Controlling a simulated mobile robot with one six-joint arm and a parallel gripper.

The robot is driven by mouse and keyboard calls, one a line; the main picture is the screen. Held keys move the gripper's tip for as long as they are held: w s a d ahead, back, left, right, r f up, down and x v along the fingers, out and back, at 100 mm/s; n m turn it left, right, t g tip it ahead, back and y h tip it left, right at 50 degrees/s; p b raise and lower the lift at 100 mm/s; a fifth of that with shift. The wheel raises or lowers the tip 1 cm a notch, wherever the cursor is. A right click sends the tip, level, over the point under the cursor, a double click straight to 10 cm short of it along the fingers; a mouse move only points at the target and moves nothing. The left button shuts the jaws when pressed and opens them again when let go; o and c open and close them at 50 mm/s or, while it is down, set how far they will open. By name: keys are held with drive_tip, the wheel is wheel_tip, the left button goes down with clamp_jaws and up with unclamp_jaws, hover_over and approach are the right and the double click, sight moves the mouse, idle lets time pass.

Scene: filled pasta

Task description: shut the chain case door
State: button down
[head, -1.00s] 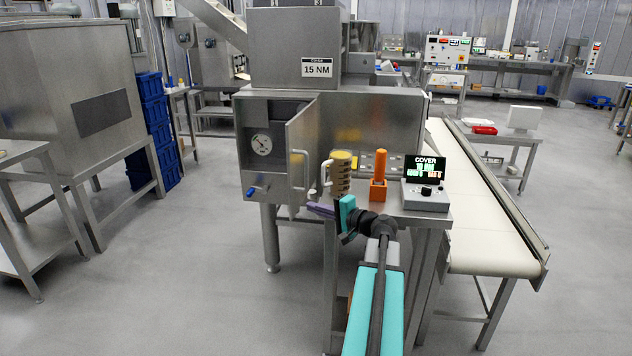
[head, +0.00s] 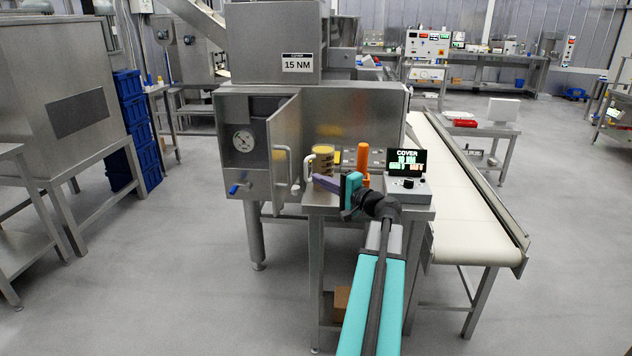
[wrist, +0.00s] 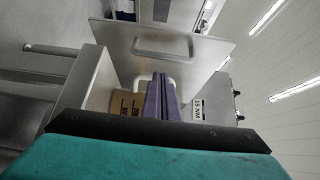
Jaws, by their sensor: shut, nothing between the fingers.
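The chain case door (head: 286,140) is a flat steel panel that stands open, swung out from the right side of the case opening. It carries a pale bar handle (head: 286,168). The open case (head: 229,187) shows a round gauge inside. In the wrist view the door (wrist: 205,45) and its handle (wrist: 168,42) lie beyond my fingers. My gripper (head: 322,183) has purple fingers, shut and empty, to the right of the handle and apart from it. The shut fingers also show in the wrist view (wrist: 160,98).
A measuring jug (head: 323,158) of yellow contents stands just behind my fingers; its markings show in the wrist view (wrist: 127,104). An orange-handled tool (head: 363,158) and the cover display unit (head: 407,170) share the small bench. A conveyor (head: 465,200) runs along the right. Floor at left is clear.

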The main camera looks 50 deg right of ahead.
drive_tip(key=w, duration=0.8)
drive_tip(key=shift+w+d+p, duration=0.35)
drive_tip(key=shift+w+d, duration=0.05)
drive_tip(key=shift+d, duration=0.05)
